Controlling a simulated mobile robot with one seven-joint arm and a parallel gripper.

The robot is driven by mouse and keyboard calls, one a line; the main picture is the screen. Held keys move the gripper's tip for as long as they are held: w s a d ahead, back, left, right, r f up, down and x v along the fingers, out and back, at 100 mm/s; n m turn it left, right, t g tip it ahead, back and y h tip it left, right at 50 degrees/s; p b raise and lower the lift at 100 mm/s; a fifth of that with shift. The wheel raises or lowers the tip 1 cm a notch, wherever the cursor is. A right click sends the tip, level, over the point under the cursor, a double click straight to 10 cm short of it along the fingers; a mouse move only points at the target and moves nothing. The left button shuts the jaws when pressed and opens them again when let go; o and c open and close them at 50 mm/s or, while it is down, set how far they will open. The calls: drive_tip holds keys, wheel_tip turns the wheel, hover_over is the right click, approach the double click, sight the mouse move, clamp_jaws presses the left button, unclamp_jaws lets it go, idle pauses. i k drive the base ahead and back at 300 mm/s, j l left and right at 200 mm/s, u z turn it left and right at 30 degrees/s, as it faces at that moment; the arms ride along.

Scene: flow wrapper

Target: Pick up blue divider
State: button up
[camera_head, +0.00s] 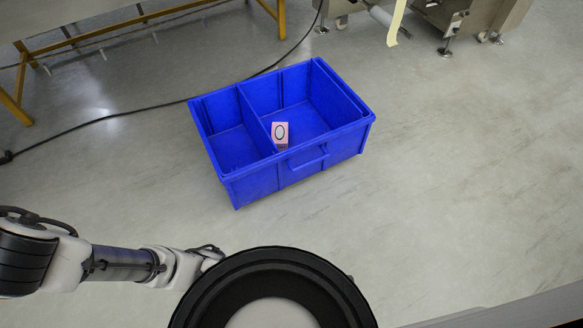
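The blue divider (254,120) stands upright inside a blue bin (302,166). It runs from the back wall to the front wall and splits the bin into a narrower left compartment and a wider right one. The bin sits on the floor with a handle on its front side. My arm reaches in from the lower left, well short of the bin. Its far end passes behind a round black part at the bottom, and my gripper cannot be made out. Nothing is seen touching the divider.
A small pinkish-white box (281,134) with a black oval mark is in the right compartment, close to the divider. A black cable (108,115) crosses the floor behind the bin. A yellow-legged table (75,30) and metal machinery (480,15) stand at the back.

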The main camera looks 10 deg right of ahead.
sight(330, 103)
drive_tip(key=i+j, duration=0.2)
drive_tip(key=i+j+z, duration=0.55)
drive_tip(key=i+z, duration=0.1)
drive_tip(key=z, duration=0.25)
drive_tip(key=i+z, duration=0.1)
drive_tip(key=z, duration=0.3)
drive_tip(key=i, duration=0.45)
